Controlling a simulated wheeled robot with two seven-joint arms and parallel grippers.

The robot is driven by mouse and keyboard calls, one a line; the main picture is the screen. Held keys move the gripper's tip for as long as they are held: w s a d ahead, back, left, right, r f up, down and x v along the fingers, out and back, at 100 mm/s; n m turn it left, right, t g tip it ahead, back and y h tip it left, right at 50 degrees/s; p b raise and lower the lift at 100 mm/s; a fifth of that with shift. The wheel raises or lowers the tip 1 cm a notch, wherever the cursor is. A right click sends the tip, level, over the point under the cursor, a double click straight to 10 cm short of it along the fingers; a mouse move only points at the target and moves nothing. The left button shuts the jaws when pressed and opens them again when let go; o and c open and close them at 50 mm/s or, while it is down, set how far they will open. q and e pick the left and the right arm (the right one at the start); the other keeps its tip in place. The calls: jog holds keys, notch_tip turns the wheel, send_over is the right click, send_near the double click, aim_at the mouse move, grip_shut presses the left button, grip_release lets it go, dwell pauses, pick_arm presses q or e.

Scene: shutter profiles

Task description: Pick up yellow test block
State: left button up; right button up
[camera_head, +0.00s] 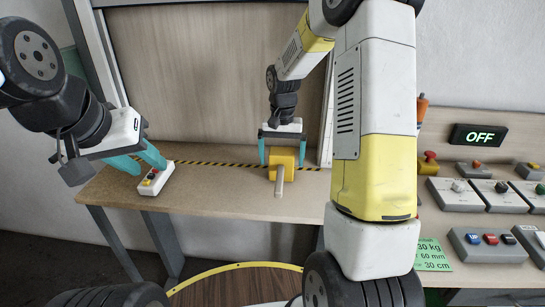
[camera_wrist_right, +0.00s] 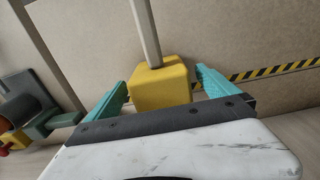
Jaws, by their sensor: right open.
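The yellow test block (camera_head: 283,158) sits on the wooden bench, with a pale bar sticking out from it toward the front. My right gripper (camera_head: 282,152) is above it, open, with one teal finger on each side. In the right wrist view the yellow block (camera_wrist_right: 160,86) lies between the open fingers (camera_wrist_right: 161,88), with a gap on both sides; the bar runs up out of the picture. My left gripper (camera_head: 140,161) is at the bench's left end, its teal fingers apart, beside a white control box with buttons (camera_head: 156,179).
A black-and-yellow striped line (camera_head: 225,165) runs along the back of the bench (camera_head: 220,195). A sign reading OFF (camera_head: 479,136) and several button boxes (camera_head: 487,244) stand at the right. The bench between control box and block is clear.

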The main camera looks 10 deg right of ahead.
notch_tip(320, 180, down, 2)
jog(key=shift+f, duration=0.1)
jog(key=c, duration=1.4)
jog(key=shift+c, duration=0.6)
